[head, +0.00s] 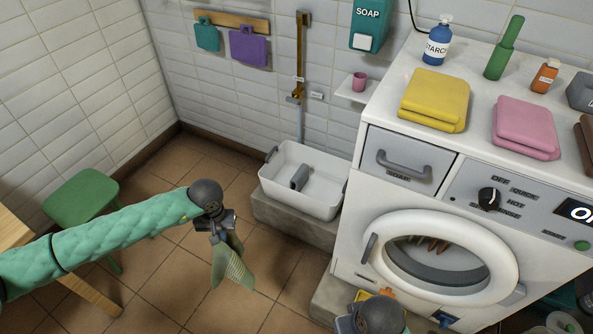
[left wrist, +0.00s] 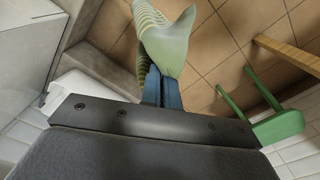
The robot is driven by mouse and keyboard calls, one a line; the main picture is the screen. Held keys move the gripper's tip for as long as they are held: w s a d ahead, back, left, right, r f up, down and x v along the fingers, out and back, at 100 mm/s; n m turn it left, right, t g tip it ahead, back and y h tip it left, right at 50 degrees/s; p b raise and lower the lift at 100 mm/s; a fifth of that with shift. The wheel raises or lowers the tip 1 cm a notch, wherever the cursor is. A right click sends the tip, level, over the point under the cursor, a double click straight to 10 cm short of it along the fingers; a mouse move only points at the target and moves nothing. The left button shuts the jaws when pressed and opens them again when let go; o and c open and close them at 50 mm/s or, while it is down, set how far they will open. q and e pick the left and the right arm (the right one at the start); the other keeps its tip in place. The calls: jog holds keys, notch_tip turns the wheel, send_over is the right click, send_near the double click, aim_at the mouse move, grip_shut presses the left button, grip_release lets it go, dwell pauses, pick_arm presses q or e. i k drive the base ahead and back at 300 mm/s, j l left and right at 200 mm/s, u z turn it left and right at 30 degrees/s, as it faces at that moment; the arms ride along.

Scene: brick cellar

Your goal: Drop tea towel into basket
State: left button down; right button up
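The tea towel (head: 232,266), light green and striped, hangs from my left gripper (head: 217,232) above the tiled floor. The left gripper is shut on its top. In the left wrist view the towel (left wrist: 165,38) droops beyond the blue fingers (left wrist: 162,92). The white basket (head: 330,206) stands on a stone ledge to the right of the towel and farther back, apart from it; a dark grey item lies inside. Part of my right arm (head: 372,318) shows at the bottom edge in front of the washing machine; its fingertips cannot be made out.
The washing machine (head: 350,243) stands right of the basket, with folded yellow (head: 436,92) and pink (head: 525,122) cloths on top. A green stool (head: 80,200) and a wooden table edge (head: 14,230) are at the left. Floor between stool and ledge is clear.

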aim_at(321, 198)
jog(key=i+j+z, duration=0.3)
jog(key=i+j, duration=0.8)
jog(key=z, duration=1.2)
jog(key=i+j, duration=0.05)
